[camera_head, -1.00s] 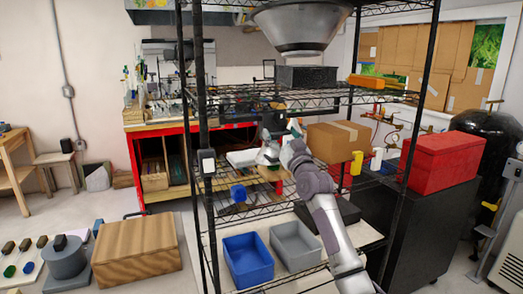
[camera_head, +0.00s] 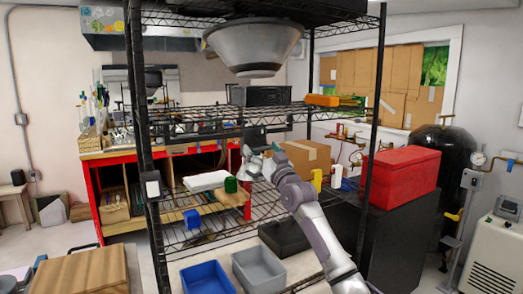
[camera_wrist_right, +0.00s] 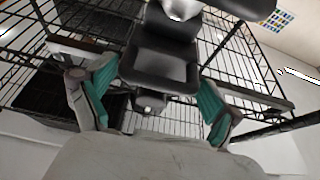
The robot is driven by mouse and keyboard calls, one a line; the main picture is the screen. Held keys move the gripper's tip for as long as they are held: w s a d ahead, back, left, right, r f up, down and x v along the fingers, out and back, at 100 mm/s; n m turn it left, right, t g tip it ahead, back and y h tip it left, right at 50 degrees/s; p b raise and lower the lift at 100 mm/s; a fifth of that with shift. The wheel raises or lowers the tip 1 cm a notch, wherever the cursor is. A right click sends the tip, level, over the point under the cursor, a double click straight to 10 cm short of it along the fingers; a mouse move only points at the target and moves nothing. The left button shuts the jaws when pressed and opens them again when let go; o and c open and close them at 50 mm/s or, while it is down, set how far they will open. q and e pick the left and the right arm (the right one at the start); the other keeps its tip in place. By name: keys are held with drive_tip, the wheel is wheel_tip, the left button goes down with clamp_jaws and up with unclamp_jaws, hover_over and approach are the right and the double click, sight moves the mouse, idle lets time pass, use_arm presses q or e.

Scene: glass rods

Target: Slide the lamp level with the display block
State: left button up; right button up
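A large grey cone-shaped hood (camera_head: 253,45), which may be the lamp, is at the top of the wire rack in the head view. A dark box-like block (camera_head: 260,96) sits below it on the rack's upper shelf; I cannot tell for sure that it is the display block. My right gripper (camera_head: 256,160) is below that shelf, inside the rack. In the right wrist view its teal-padded fingers (camera_wrist_right: 153,100) are spread apart, with a black blocky object (camera_wrist_right: 160,65) showing between them. I cannot tell whether they touch it. My left gripper is not in view.
The black wire rack has an upright post (camera_head: 145,150) at the left. A cardboard box (camera_head: 305,156), green cylinder (camera_head: 231,185) and blue object (camera_head: 191,218) are near my right arm. Blue (camera_head: 207,278) and grey (camera_head: 258,270) bins sit lower. A red box (camera_head: 402,177) stands right.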

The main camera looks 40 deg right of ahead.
drive_tip(key=shift+s+a+f, duration=0.2)
drive_tip(key=shift+s+f, duration=0.1)
drive_tip(key=shift+s, duration=0.15)
drive_tip(key=v, duration=1.1)
